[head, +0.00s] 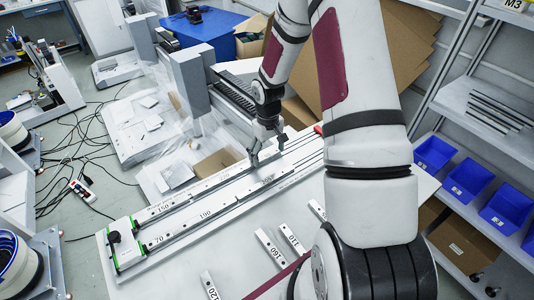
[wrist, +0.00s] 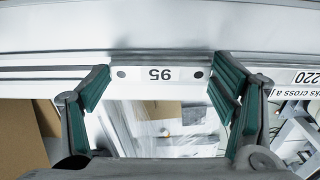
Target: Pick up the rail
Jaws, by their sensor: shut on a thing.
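My gripper (head: 268,153) is at the far part of the long metal fixture, low over its slots. The rail has a dark hole near each end and lies along a long metal bar. I cannot tell whether it is clear of the fixture. In the head view this rail is too small and hidden to make out.
Several loose labelled rails, such as 160 (head: 270,247) and 120 (head: 209,286), lie in front. A gantry (head: 188,78) stands behind. Shelves with blue bins (head: 470,180) are at right.

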